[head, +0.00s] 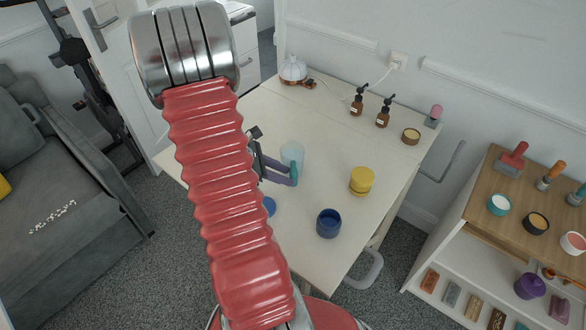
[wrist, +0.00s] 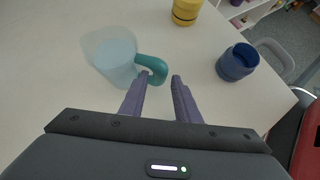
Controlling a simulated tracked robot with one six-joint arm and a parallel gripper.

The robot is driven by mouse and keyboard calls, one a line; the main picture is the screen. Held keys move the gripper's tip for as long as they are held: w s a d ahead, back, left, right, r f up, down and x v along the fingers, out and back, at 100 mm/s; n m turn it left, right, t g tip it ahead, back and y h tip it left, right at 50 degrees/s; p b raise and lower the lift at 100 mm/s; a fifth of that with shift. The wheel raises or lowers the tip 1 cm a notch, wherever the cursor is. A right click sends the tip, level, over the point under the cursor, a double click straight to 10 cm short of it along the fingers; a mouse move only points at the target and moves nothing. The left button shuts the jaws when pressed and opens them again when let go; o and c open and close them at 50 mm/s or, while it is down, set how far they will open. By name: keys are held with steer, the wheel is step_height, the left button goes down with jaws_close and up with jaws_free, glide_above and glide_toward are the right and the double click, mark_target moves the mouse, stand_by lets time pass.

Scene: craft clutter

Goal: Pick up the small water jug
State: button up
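The small water jug (head: 291,153) stands on the white table. It has a pale, translucent body and a teal handle. In the wrist view the jug (wrist: 113,56) is at upper left, with its handle pointing right, toward my fingers. My gripper (wrist: 160,76) is open, with its two purple fingers apart. The left fingertip overlaps the lower edge of the handle, and the right fingertip is to the right of it. I cannot tell whether they touch. In the head view my gripper (head: 293,176) is at the handle, partly behind my red arm.
A yellow jar (head: 361,181) and a dark blue cup (head: 328,223) stand right of the jug. A blue round thing (head: 269,206) is partly hidden by my arm. Brown pump bottles (head: 383,113) and a white diffuser-like object (head: 293,69) stand at the back. The table centre is mostly clear.

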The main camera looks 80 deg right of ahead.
steer(key=shift+x, duration=2.6)
steer(key=shift+w+a+f, duration=0.1)
jaws_close()
